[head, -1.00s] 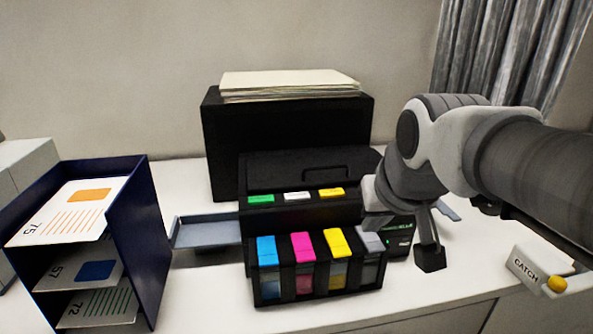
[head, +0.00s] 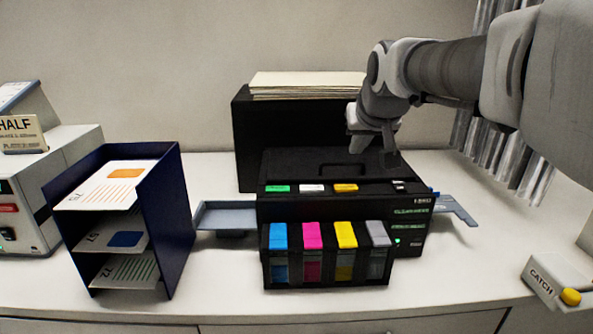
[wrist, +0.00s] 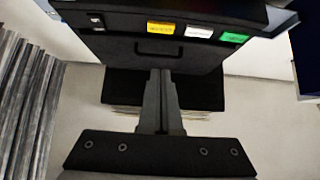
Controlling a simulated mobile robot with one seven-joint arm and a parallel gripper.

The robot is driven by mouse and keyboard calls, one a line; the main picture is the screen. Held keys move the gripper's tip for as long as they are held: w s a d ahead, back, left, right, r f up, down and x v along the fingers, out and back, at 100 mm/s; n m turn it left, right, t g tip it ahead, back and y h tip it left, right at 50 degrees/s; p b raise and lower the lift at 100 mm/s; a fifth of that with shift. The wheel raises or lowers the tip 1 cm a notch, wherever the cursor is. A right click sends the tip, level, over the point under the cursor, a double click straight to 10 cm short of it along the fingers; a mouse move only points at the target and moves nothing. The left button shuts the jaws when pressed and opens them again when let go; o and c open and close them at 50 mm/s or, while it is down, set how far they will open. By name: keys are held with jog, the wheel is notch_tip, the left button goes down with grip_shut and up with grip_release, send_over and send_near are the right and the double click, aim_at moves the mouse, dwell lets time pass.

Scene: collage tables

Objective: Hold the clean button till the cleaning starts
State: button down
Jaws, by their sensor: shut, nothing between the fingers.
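The black printer (head: 410,235) stands on the white counter, with green (head: 277,188), white (head: 312,188) and yellow (head: 345,187) buttons along its top front edge. They also show upside down at the top of the wrist view as yellow (wrist: 161,28), white (wrist: 199,32) and green (wrist: 234,37). Their lettering is too small to read. Green text and a small lit green light (head: 397,241) show on the printer's front right. My gripper (head: 358,146) is above the back of the printer, behind the buttons and apart from them. Its fingers (wrist: 160,74) are shut and empty.
Coloured ink tanks (head: 311,237) line the printer's front. A black box (head: 243,140) bearing paper (head: 307,84) stands behind. A blue card rack (head: 175,220) stands left, beside a side tray (head: 225,218). A CATCH box (head: 541,278) with a yellow knob is at right.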

send_over(346, 193)
jog(key=f, duration=0.6)
jog(key=shift+s+f+p, duration=0.25)
jog(key=shift+f+p, duration=0.05)
jog(key=shift+f, duration=0.1)
jog(key=f, duration=0.3)
jog(key=shift+w+f, duration=0.15)
jog(key=shift+w, duration=0.05)
jog(key=shift+f, duration=0.5)
